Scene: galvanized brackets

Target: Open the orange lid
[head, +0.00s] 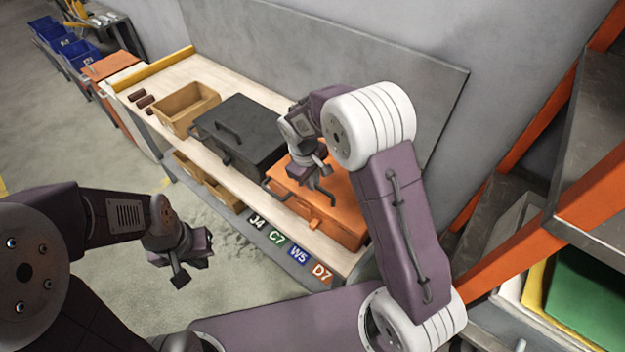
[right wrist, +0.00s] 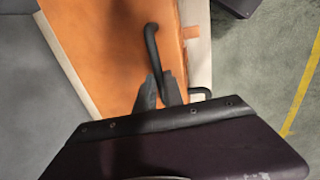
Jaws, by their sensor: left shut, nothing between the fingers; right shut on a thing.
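The orange lid (head: 342,200) tops an orange box at the near right end of the workbench; it looks down flat, though my right arm hides part of it. It also fills much of the right wrist view (right wrist: 90,40). A dark bent bar handle (right wrist: 152,48) stands on it. My right gripper (head: 320,188) is over the lid and shut on this handle; its fingers show around the bar in the right wrist view (right wrist: 158,92). My left gripper (head: 178,272) is shut and empty, over open floor left of the bench.
A black lidded box (head: 242,130) stands left of the orange one, then an open wooden bin (head: 186,105). A grey panel (head: 340,75) rises behind the bench. Orange-framed shelving (head: 530,215) is at right.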

